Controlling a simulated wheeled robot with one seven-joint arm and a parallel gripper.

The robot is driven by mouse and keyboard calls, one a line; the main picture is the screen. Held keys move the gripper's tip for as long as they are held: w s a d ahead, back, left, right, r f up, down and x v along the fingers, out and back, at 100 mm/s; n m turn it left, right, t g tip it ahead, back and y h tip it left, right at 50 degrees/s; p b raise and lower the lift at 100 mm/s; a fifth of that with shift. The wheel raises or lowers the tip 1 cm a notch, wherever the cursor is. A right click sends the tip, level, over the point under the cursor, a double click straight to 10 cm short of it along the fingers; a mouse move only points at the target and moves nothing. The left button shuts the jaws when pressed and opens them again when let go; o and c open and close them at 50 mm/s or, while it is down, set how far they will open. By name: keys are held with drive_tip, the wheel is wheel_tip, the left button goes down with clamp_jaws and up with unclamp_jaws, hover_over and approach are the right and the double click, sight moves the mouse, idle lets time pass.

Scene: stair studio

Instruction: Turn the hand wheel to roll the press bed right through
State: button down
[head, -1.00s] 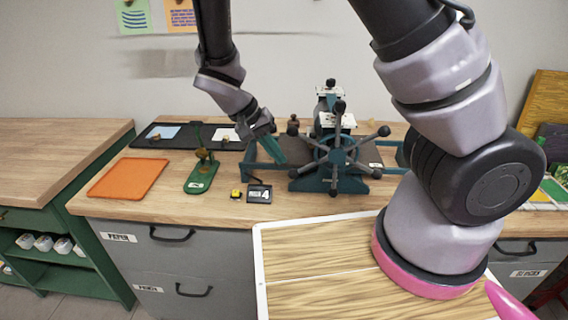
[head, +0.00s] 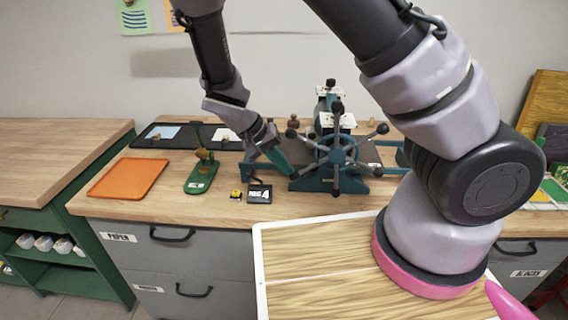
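The press is a dark teal frame on the wooden counter, with a spoked hand wheel (head: 336,152) on its front and dark knobs at the spoke ends. The press bed (head: 372,155) is a flat dark plate, seen to the right of the wheel and partly on the left behind my arm. My gripper (head: 284,168) has teal fingers pointing down and right, just left of the hand wheel and in front of the bed's left part. It looks apart from the wheel's knobs. Whether the fingers are open or shut is too small to tell.
An orange tray (head: 128,177), a green stand (head: 203,176), a small yellow item (head: 236,194) and a black block marked 4 (head: 259,194) lie left of the press. A black mat (head: 186,136) with sheets lies behind. My arm hides part of the right side.

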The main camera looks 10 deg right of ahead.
drive_tip(key=d+f+h, duration=0.1)
drive_tip(key=f+h, duration=0.1)
drive_tip(key=d+f+h, duration=0.1)
drive_tip(key=f+h, duration=0.1)
drive_tip(key=d+f+h, duration=0.1)
drive_tip(key=f+h, duration=0.1)
drive_tip(key=shift+s+d+f+n+g, duration=0.1)
drive_tip(key=shift+s+d+n+g, duration=0.2)
drive_tip(key=shift+s+d+g, duration=0.1)
drive_tip(key=shift+s+d+f+h, duration=0.15)
drive_tip(key=shift+d+f+h, duration=0.25)
drive_tip(key=shift+d+h, duration=0.2)
drive_tip(key=shift+s+d+f+h, duration=0.1)
drive_tip(key=shift+d+f+h, duration=0.35)
drive_tip(key=shift+h, duration=0.25)
drive_tip(key=shift+d, duration=0.1)
